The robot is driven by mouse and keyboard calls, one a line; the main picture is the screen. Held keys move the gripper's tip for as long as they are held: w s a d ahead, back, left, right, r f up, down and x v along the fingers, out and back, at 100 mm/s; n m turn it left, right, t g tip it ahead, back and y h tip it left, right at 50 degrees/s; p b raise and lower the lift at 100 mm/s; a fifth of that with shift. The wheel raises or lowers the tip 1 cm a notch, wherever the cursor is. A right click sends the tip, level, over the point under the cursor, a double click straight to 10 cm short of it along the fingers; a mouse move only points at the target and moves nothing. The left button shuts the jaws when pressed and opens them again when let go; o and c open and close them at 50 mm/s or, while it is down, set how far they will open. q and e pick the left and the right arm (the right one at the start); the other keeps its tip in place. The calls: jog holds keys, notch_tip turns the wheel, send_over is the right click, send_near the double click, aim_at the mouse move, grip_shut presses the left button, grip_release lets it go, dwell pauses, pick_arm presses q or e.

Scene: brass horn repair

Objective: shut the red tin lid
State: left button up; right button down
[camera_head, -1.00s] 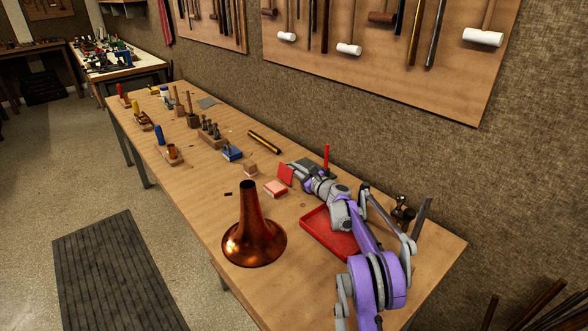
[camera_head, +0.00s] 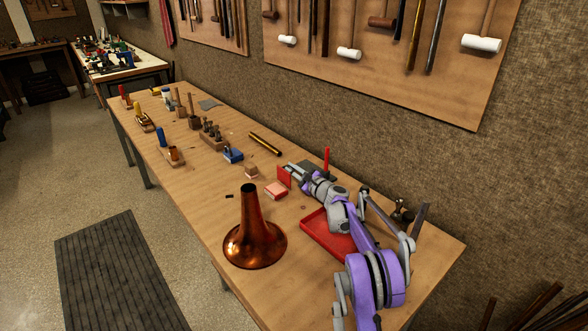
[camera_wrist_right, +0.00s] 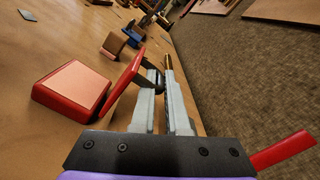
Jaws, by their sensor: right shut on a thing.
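The red tin (camera_head: 276,191) sits on the workbench with a pale pink top face. It also shows in the right wrist view (camera_wrist_right: 72,92). Its red lid (camera_head: 284,177) stands up at the tin's right edge, open, and shows edge-on in the wrist view (camera_wrist_right: 122,82). My right gripper (camera_head: 291,167) is at the lid's far side from the tin. In the wrist view its fingers (camera_wrist_right: 165,92) are close together on a small dark part beside the lid, which looks like the lid's grip. The exact contact is partly hidden. My left gripper is not in view.
A copper horn bell (camera_head: 254,238) stands in front of the tin. A red tray (camera_head: 323,238) lies under my right arm. A wooden block (camera_head: 251,171), a blue block (camera_head: 233,154) and a brass tube (camera_head: 265,143) lie farther along the bench. A red upright rod (camera_head: 326,160) is behind the gripper.

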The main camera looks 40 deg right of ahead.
jog(key=shift+s+a+r+n+p, duration=0.15)
jog(key=shift+a+n+p, duration=0.15)
jog(key=shift+n, duration=0.35)
jog(key=shift+w+a+r+n+p, duration=0.1)
jog(key=shift+a+r+n+p, duration=0.1)
jog(key=shift+a+n, duration=0.35)
jog(key=shift+s+a+r+n+p, duration=0.1)
jog(key=shift+a+r+n+p, duration=0.1)
jog(key=shift+n, duration=0.6)
jog(key=c, duration=1.2)
grip_release()
jog(key=s, duration=0.7)
jog(key=s+d, duration=0.1)
jog(key=s, duration=0.2)
jog(key=shift+s, duration=0.35)
